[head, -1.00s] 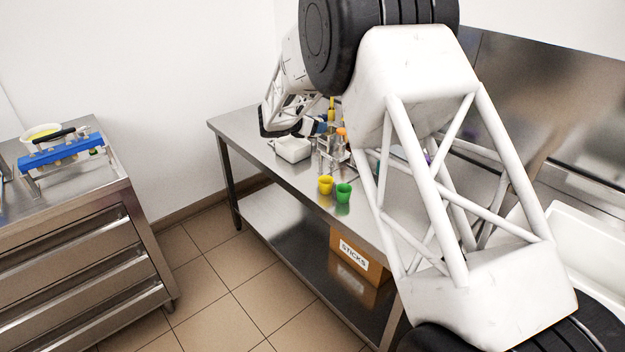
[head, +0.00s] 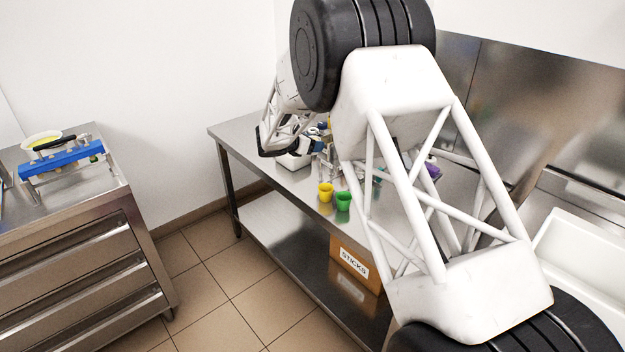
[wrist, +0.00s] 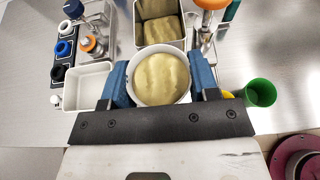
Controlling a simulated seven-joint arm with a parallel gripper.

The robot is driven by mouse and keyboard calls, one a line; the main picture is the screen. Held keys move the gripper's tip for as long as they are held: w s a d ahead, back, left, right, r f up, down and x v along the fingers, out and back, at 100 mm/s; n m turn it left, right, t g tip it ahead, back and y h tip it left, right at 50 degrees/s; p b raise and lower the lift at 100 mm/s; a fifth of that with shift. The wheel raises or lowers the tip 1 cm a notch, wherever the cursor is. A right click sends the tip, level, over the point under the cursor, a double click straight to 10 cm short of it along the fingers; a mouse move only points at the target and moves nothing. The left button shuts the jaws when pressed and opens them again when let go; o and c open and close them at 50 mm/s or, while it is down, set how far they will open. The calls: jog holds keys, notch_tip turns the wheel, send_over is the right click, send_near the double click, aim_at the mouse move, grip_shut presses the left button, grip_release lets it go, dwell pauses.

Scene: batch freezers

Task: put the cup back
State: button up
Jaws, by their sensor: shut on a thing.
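A round white cup (wrist: 135,92) filled with a beige, smooth mass is held between the two blue fingers of my gripper (wrist: 160,72) in the wrist view. The fingers press on its left and right sides, and it looks upright. Whether its base touches the bench cannot be told. In the head view my gripper is over the far part of the steel bench (head: 232,132), and my own arm hides the cup.
A white square tub (wrist: 84,92) stands close left of the cup, and a steel pan (wrist: 160,30) lies just beyond. Yellow (head: 325,193) and green (head: 343,201) cups stand near the bench edge.

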notch_tip(320, 180, down, 11)
jog(key=shift+r, duration=0.2)
jog(key=shift+f, duration=0.1)
jog(key=shift+f, duration=1.85)
jog(key=shift+f, duration=0.1)
jog(key=o, duration=1)
jog(key=shift+a, duration=0.1)
jog(key=v, duration=1.2)
